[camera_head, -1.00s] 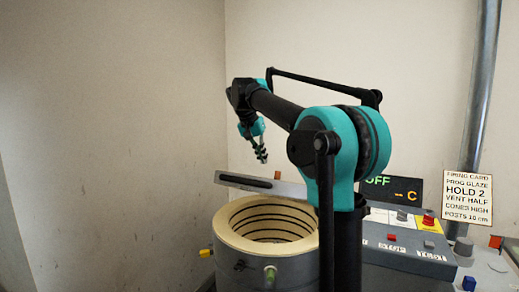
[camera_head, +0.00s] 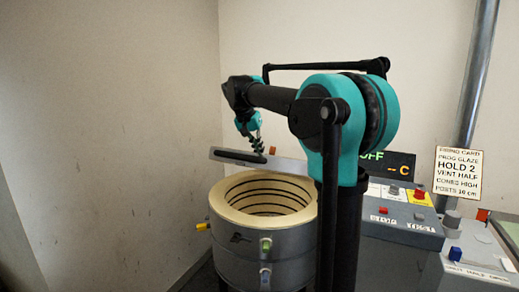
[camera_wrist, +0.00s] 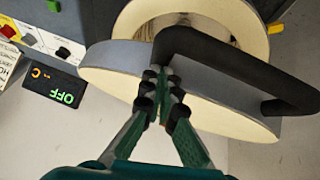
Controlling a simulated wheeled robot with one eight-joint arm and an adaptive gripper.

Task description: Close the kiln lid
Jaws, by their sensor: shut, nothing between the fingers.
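The kiln (camera_head: 262,240) is a round grey body with a cream rim and dark coils inside; its top is open. Its lid (camera_head: 285,167) stands raised at the back, seen nearly edge-on as a grey band. In the wrist view the lid (camera_wrist: 215,108) shows a grey edge and a cream face. A black bar handle (camera_wrist: 235,68) is on the lid; it also shows in the head view (camera_head: 238,157). My gripper (camera_head: 259,154) is shut and empty, close to the handle. In the wrist view its fingertips (camera_wrist: 161,82) overlap the lid; contact is unclear.
A control panel (camera_head: 405,220) with buttons and a display (camera_head: 390,165) reading OFF stands right of the kiln. A firing card (camera_head: 458,173) and a metal pipe (camera_head: 478,80) are farther right. A yellow peg (camera_head: 202,226) sticks out on the kiln's left. Walls close the back and left.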

